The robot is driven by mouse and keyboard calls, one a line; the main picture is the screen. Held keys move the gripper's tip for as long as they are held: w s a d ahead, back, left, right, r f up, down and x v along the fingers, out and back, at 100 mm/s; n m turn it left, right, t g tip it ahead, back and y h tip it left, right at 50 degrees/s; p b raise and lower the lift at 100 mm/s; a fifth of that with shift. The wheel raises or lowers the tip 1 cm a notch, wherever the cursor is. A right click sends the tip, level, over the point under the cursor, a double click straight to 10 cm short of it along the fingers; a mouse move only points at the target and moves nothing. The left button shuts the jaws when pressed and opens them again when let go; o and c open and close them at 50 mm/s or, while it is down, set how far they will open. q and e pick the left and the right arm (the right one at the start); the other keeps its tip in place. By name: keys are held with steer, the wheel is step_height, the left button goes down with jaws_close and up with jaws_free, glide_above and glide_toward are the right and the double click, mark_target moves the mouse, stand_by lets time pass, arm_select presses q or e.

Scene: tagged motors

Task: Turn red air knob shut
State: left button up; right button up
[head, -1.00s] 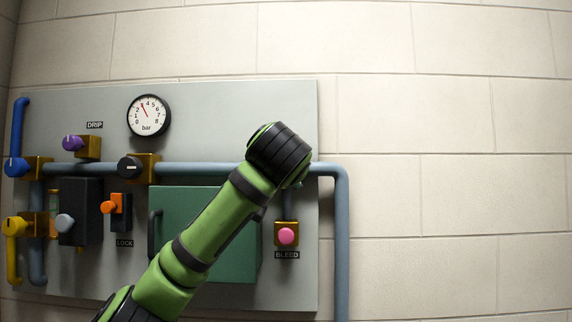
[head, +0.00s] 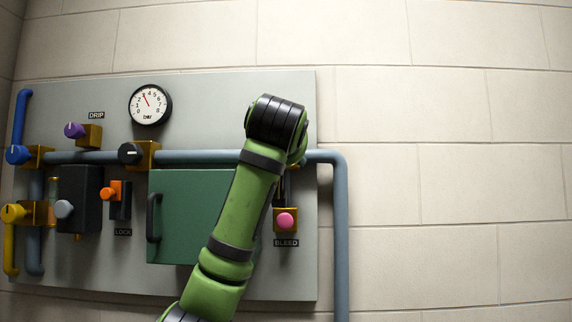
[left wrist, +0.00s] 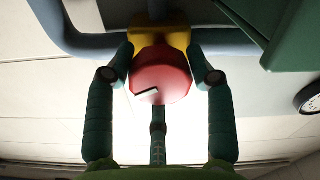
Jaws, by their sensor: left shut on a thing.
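The red knob (left wrist: 160,78) shows in the left wrist view, in front of a yellow valve body (left wrist: 160,38) on a grey-blue pipe. Its white mark (left wrist: 148,95) lies nearly level in that view, slightly tilted. My left gripper (left wrist: 159,56) is shut on the red knob, with a finger on either side and a third finger below it. In the head view my green arm covers the knob and the gripper. My right gripper is in neither view.
The panel carries a round gauge (head: 150,105), a black knob (head: 130,153), an orange lock switch (head: 110,192), a green door (head: 190,215) with a black handle (head: 153,218), and a pink bleed button (head: 285,221). Blue, purple and yellow knobs stand at left. The right wall is bare.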

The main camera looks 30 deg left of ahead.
arm_select(q)
steer(key=n+b, duration=0.1)
steer(key=n, duration=0.2)
steer(key=shift+s+r, duration=0.1)
steer(key=n, duration=0.3)
steer(key=shift+n+b, duration=0.3)
steer(key=n, duration=0.3)
steer(key=shift+a, duration=0.1)
steer(key=shift+f+n+p, duration=0.2)
steer(key=shift+n+p, duration=0.1)
steer(key=shift+n, duration=1.4)
steer(key=shift+c, duration=0.3)
steer(key=o, duration=1.1)
steer(key=shift+a, duration=0.1)
steer(key=shift+o, duration=0.2)
steer(key=shift+s+a, duration=0.15)
steer(key=shift+a, duration=0.1)
steer(key=shift+d, duration=0.15)
